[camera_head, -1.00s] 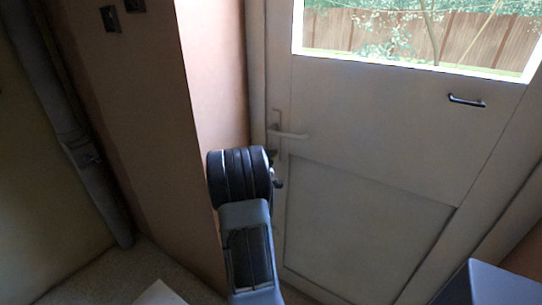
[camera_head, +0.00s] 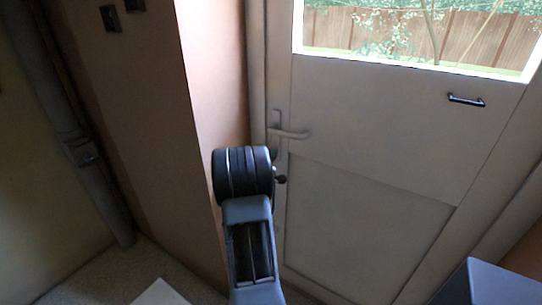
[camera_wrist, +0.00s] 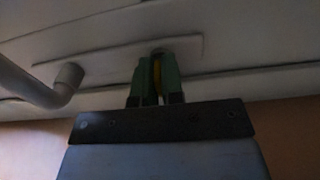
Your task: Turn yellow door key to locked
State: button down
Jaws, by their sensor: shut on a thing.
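The yellow key (camera_wrist: 157,70) shows as a thin yellow strip in the wrist view, at the lock on the door's backplate (camera_wrist: 110,62). My gripper (camera_wrist: 155,80) has its green fingers shut on the key, one on each side. The key's turn angle is hard to read because the fingers cover most of it. In the head view my arm hides the key, and only a bit of green of my gripper (camera_head: 273,154) shows beside my wrist. The door (camera_head: 370,150) is pale and appears shut.
The door handle (camera_head: 289,133) sits just above my wrist; it also shows at the left in the wrist view (camera_wrist: 45,88). A small dark pull (camera_head: 466,100) is on the door's right. A reddish wall (camera_head: 215,90) stands close on the left.

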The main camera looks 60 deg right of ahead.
jog(key=shift+f, duration=0.1)
jog(key=n+b, duration=0.2)
jog(key=shift+f+n, duration=0.1)
jog(key=shift+n, duration=0.3)
jog(key=n+b, duration=0.2)
jog(key=n, duration=0.8)
jog(key=n+p, duration=0.1)
jog(key=n, duration=0.3)
jog(key=shift+n, duration=0.7)
jog(key=c, duration=1.3)
grip_release()
jog(key=shift+r, duration=0.2)
jog(key=shift+a, duration=0.1)
